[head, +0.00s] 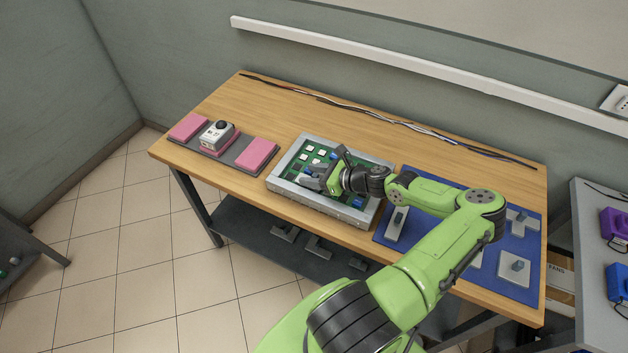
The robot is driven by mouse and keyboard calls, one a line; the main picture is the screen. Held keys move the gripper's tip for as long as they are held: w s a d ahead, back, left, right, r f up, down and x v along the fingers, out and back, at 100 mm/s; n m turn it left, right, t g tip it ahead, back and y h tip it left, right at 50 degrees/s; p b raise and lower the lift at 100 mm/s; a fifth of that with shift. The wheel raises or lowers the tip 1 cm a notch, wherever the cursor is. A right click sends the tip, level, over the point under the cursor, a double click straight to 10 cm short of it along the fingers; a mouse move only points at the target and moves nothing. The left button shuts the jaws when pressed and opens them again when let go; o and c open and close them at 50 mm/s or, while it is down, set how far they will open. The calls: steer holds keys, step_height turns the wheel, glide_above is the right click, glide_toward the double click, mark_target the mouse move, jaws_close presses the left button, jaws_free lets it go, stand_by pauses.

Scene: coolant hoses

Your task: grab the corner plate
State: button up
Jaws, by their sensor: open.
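Several grey plates with raised blocks lie on the blue mat (527,288) at the right of the table. A long plate (396,224) lies at its left, a square plate (514,266) at the front right, and an angled plate (521,221) at the back right. The angled one looks most like a corner plate, but I cannot tell its outline surely. My arm hides part of the mat and the plates there. My gripper (322,178) is open above the grey-rimmed tray with a green circuit board, left of the mat. I see nothing held between its fingers.
The circuit board tray (300,201) holds small white and blue parts. A dark strip with pink pads (257,153) and a white device (217,136) stands at the left. Cables (380,121) run along the back. Grey brackets (318,248) lie on the lower shelf.

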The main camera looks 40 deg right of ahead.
steer(key=shift+r, duration=0.1)
steer(key=shift+c, duration=0.5)
jaws_close()
steer(key=shift+r, duration=0.1)
